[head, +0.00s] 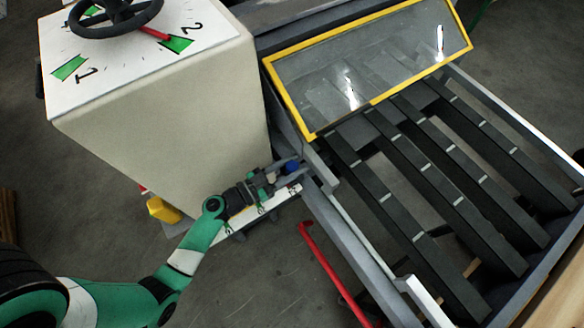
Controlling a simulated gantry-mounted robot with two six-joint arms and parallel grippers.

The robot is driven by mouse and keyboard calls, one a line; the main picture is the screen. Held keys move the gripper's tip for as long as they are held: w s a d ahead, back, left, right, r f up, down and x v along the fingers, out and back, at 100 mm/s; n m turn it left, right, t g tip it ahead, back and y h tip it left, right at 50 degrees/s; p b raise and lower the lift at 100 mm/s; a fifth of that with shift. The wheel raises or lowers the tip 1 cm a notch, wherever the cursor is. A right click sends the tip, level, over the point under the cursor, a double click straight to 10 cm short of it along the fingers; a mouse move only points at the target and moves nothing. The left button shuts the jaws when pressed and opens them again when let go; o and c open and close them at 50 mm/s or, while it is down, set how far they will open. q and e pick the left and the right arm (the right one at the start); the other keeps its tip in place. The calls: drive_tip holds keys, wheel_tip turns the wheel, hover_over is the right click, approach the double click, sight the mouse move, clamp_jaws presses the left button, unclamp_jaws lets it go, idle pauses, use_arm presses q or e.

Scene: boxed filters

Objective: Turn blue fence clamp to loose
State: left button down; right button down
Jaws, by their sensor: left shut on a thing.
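The blue fence clamp (292,167) is a small blue knob at the near left edge of the machine, beside the lower corner of the yellow-framed guard. My left gripper (283,174) reaches it from the left, with its fingers at the knob and shut on it. The fingers partly hide the clamp, and its turned position is too small to tell. My left arm comes in from the lower left. My right gripper is not in view.
A cream cabinet (160,120) with a black handwheel (115,12) stands at upper left. A clear guard with a yellow frame (290,98) leans over the dark slatted bed (440,190). A red bar (333,272) slants below the clamp. A yellow part (163,210) sits by the cabinet's base.

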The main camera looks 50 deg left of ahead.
use_arm(q)
drive_tip(key=shift+y, duration=0.4)
drive_tip(key=shift+c, duration=2)
unclamp_jaws()
drive_tip(key=s+a+b, duration=0.1)
drive_tip(key=s+b, duration=0.1)
drive_tip(key=s, duration=0.9)
drive_tip(key=shift+s, duration=0.3)
drive_tip(key=shift+a, duration=0.1)
